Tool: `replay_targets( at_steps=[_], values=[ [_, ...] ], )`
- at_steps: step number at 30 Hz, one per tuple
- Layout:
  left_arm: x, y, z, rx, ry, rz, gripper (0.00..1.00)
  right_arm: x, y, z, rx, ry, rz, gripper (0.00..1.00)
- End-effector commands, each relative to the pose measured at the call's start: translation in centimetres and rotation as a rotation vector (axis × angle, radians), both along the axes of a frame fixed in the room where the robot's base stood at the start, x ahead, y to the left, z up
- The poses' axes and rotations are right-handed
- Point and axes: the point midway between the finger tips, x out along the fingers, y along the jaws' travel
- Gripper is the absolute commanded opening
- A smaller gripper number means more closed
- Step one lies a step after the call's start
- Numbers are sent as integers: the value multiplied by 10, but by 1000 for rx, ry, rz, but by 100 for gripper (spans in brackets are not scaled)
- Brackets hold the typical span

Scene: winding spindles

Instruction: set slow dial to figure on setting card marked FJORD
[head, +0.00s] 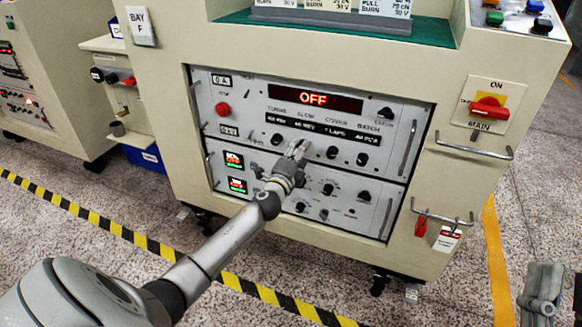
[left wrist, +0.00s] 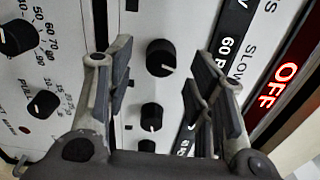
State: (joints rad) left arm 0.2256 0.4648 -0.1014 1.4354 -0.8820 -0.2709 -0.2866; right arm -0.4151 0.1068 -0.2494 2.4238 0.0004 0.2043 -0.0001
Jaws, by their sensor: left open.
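The panel (head: 385,108) has a display (head: 315,99) reading OFF, with the SLOW label below it. My left gripper (head: 297,150) is open at the panel under that label and hides the slow dial in the head view. In the left wrist view a black knob (left wrist: 160,58), seemingly the slow dial, sits between the spread fingers, apparently untouched. Its white mark points down and right in that picture. The slow window (left wrist: 228,48) starts with 60. Setting cards (head: 384,8) stand on top, cut off; no FJORD name shows. My right gripper (head: 541,288) is at bottom right, its opening unclear.
Other black knobs (head: 332,152) sit close beside the gripper. A red button (head: 223,109) is at the panel's left and a red main switch (head: 488,108) at the right. Handles (head: 408,148) stick out at the panel's sides. Striped tape (head: 110,228) marks the floor.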

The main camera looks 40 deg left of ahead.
Motion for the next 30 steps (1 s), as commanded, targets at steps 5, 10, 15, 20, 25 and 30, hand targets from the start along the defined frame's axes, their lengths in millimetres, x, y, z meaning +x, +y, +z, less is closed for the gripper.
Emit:
replay_targets(
  at_steps=[5,10,15,20,25,30],
  values=[
    [-30,-8,-2,-1,3,-2,49,0,0,0,1,0,-1,40],
    [-60,-15,-1,-2,3,-2,49,0,0,0,1,0,-1,40],
    [-85,-21,-1,-1,2,-2,49,0,0,0,1,0,-1,40],
    [-99,-25,-1,-2,3,-2,49,0,0,0,1,0,-1,40],
    [-104,-26,0,-1,1,-1,49,0,0,0,1,0,-1,40],
    [-104,-26,0,-1,1,-1,49,0,0,0,1,0,-1,40]
  ],
)
